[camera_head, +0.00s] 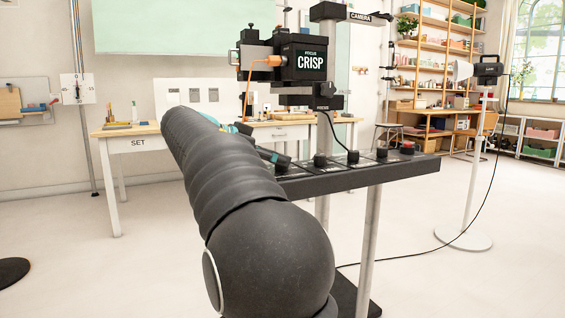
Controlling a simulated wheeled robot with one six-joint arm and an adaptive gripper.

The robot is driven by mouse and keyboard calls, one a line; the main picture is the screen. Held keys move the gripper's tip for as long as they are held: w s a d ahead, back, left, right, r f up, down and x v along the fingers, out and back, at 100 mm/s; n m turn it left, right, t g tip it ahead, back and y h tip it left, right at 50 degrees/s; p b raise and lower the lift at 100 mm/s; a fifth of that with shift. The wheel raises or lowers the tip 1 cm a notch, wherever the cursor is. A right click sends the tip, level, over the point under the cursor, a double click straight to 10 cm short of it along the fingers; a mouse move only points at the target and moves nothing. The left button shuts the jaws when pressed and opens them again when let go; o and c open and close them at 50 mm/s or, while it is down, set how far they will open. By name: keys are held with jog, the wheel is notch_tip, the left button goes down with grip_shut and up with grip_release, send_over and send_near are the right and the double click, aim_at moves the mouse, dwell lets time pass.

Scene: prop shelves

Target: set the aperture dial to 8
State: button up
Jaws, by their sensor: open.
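A black camera (300,58) reading "CRISP" stands above the panel, with a cable hanging down. A desk marked "SET" (139,143) is behind on the left. A lamp on a white stand (470,170) is at the right. The floor at the right is mostly clear.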

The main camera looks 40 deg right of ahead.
jog(key=shift+x, duration=1.25)
grip_shut()
